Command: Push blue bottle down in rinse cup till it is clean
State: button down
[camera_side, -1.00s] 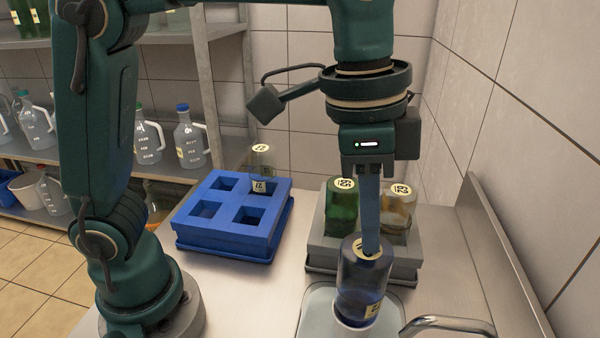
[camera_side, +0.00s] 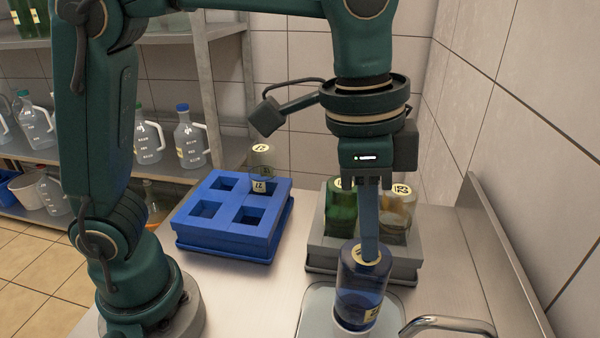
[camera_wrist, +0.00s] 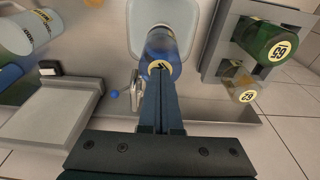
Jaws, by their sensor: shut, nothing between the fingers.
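The blue bottle (camera_side: 361,288) stands upside down in the rinse cup, its labelled base facing up. The cup itself is mostly hidden under it, in the pale sink basin (camera_side: 312,312). My gripper (camera_side: 369,255) is shut and empty, pointing down, with its fingertips on the bottle's upturned base. In the wrist view the shut fingers (camera_wrist: 161,78) meet the round yellow label of the blue bottle (camera_wrist: 163,50). Dark blue shows low inside the bottle in the side view.
A grey crate (camera_side: 318,258) behind holds a green bottle (camera_side: 341,212) and a clear amber-tinted bottle (camera_side: 398,212). A blue crate (camera_side: 225,236) on the left holds one clear bottle (camera_side: 261,170). A metal faucet (camera_side: 445,325) is at front right, close to the basin.

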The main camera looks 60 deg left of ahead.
jog(key=shift+r, duration=2.1)
jog(key=shift+r, duration=0.1)
jog(key=shift+r, duration=2.4)
jog(key=s+a+f+n+t, duration=0.2)
jog(key=s+a+f+n, duration=0.1)
jog(key=a+f, duration=0.3)
jog(key=s+a+f+n+t+y, duration=0.1)
jog(key=s+a+f+n+t, duration=0.1)
jog(key=s+a+f+n, duration=0.2)
jog(key=a+f+n, duration=0.2)
jog(key=a, duration=0.2)
jog(key=shift+f, duration=0.15)
